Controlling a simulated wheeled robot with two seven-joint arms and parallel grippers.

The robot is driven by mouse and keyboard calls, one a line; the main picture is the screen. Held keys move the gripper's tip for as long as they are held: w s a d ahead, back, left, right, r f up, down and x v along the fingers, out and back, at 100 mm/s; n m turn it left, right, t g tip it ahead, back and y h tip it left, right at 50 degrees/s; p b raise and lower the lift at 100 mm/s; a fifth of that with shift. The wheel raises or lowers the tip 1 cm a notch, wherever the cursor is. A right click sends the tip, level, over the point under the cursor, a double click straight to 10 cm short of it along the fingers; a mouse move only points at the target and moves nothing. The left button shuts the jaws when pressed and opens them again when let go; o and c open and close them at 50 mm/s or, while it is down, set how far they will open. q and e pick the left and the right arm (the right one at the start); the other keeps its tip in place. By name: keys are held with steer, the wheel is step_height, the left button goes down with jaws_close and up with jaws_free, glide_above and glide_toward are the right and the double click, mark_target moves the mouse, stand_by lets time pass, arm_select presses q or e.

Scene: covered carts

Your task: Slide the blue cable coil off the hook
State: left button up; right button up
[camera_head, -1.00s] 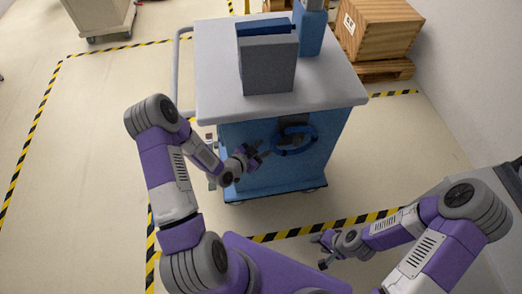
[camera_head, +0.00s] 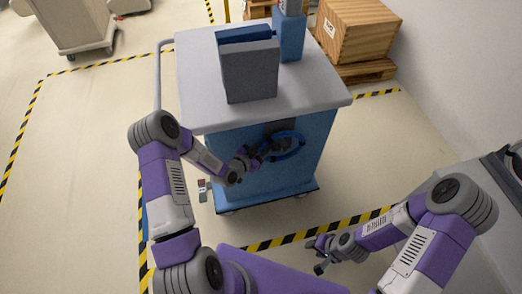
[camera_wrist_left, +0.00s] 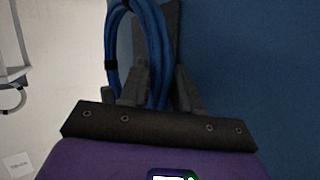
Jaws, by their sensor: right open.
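The blue cable coil (camera_head: 300,144) hangs on a dark hook bracket (camera_head: 276,127) on the blue front side of the cart. My left gripper (camera_head: 260,152) is at the coil's left side. In the left wrist view the coil (camera_wrist_left: 118,50) shows as a bundle of blue strands with a black tie, and some strands pass between the fingers of my left gripper (camera_wrist_left: 160,85). Whether the fingers press on them is unclear. The hook is partly hidden behind the coil. My right gripper (camera_head: 318,254) is open and empty, low over the floor at the right.
The cart's grey top (camera_head: 200,85) carries a grey box-like case (camera_head: 250,75) and a blue container (camera_head: 290,40). A wooden crate (camera_head: 355,30) on a pallet stands behind right, near the wall. Another cart (camera_head: 75,25) stands far left. Striped tape (camera_head: 300,237) marks the floor.

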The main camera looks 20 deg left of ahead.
arm_select(q)
jaws_close()
steer(key=shift+o, duration=0.8)
jaws_free()
jaws_close()
steer(key=shift+r, duration=0.15)
steer(key=shift+r, duration=0.1)
